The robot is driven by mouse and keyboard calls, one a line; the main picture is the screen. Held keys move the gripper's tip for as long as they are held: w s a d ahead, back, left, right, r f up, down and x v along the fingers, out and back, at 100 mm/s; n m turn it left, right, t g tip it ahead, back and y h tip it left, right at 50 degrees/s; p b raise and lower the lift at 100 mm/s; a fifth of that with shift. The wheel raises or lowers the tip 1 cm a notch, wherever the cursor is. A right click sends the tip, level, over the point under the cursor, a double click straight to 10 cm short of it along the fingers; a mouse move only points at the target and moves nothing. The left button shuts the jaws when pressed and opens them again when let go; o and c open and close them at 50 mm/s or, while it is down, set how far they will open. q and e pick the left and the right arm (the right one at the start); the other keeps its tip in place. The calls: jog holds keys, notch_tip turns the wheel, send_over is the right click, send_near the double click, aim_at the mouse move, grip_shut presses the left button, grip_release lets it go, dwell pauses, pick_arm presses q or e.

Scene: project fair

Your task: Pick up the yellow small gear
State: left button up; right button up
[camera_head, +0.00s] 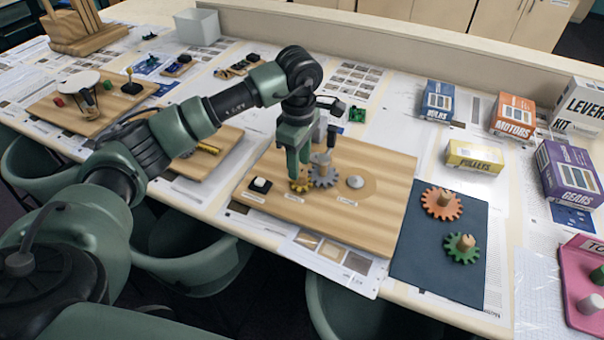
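The yellow small gear (300,186) is on the wooden board (377,226) in the middle of the table, partly hidden by my gripper. My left gripper (297,172) points down right over this gear, with its fingertips at the gear's top. I cannot tell whether the fingers are closed on it. A grey gear (323,176) on a post stands just right of the yellow gear. My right gripper is not in view.
A silver knob (355,182) and a black switch (260,185) are on the same board. An orange gear (441,202) and a green gear (462,247) lie on a dark mat (413,258) to the right. Several boxes, including a purple one (568,172), stand at the right.

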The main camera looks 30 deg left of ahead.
aim_at(301, 172)
pick_arm(q)
jog(key=f, duration=0.2)
jog(key=f+p, duration=0.1)
jog(key=shift+d+f+p, duration=0.2)
jog(key=shift+f+p, duration=0.1)
jog(key=shift+f, duration=0.5)
grip_shut()
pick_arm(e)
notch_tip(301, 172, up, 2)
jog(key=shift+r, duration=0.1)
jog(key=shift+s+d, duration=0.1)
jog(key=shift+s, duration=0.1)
